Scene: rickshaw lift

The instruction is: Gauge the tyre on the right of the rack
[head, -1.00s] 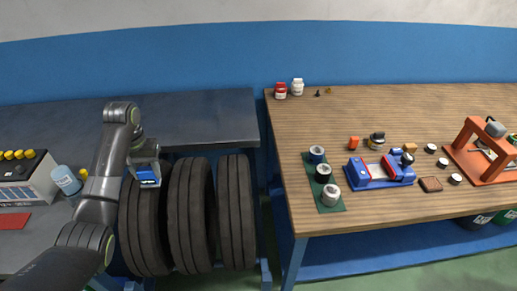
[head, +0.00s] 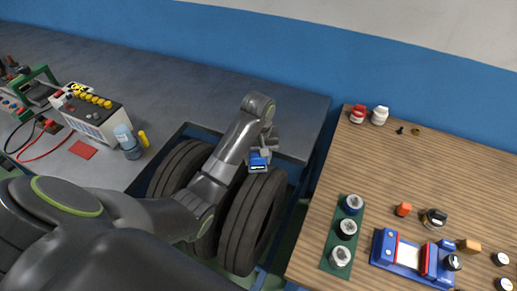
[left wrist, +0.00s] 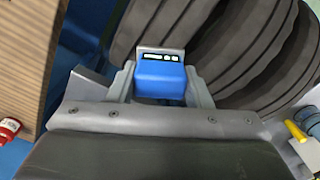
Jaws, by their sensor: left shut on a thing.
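Several dark tyres stand side by side in the rack at the edge of the dark bench. The right tyre (head: 250,225) shows its grooved tread; the left tyre (head: 178,168) is partly covered by my arm, and the middle one is mostly hidden. My left gripper (head: 260,158) is shut on a blue tread gauge (head: 258,166) at the upper end of the right tyre. In the left wrist view the gauge (left wrist: 160,80) sits between the two fingers with its small display showing, the treads behind it. Whether it touches rubber I cannot tell. My right gripper is out of view.
A wooden table (head: 310,235) stands right of the rack, with a green mat (head: 335,258) of small cans and a blue fixture (head: 410,258). On the dark bench are a battery-like box (head: 95,115), a blue bottle (head: 128,142) and a red pad (head: 83,150).

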